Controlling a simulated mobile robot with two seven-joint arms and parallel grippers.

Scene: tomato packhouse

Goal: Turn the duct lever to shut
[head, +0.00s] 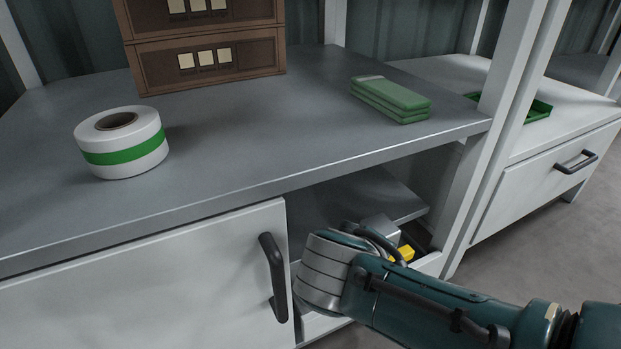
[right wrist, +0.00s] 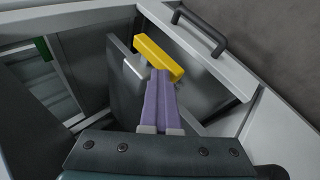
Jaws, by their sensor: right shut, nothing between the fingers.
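The yellow duct lever (right wrist: 155,55) is a bar set slantwise beside a dark grey plate (right wrist: 125,85) in the right wrist view. In the head view only a small yellow part of it (head: 403,254) shows inside the cupboard, behind my right arm. My right gripper (right wrist: 163,76) has purple fingers, shut together with nothing between them. Their tips overlap the lever's near side in the picture; I cannot tell whether they touch it. In the head view my right arm hides the fingers. My left gripper is not in view.
The open cupboard lies under a grey counter (head: 230,165), beside a white door with a dark handle (head: 272,278). On the counter are a tape roll (head: 122,158), green cloths (head: 390,98) and brown crates (head: 205,62). A white drawer unit (head: 540,175) stands right.

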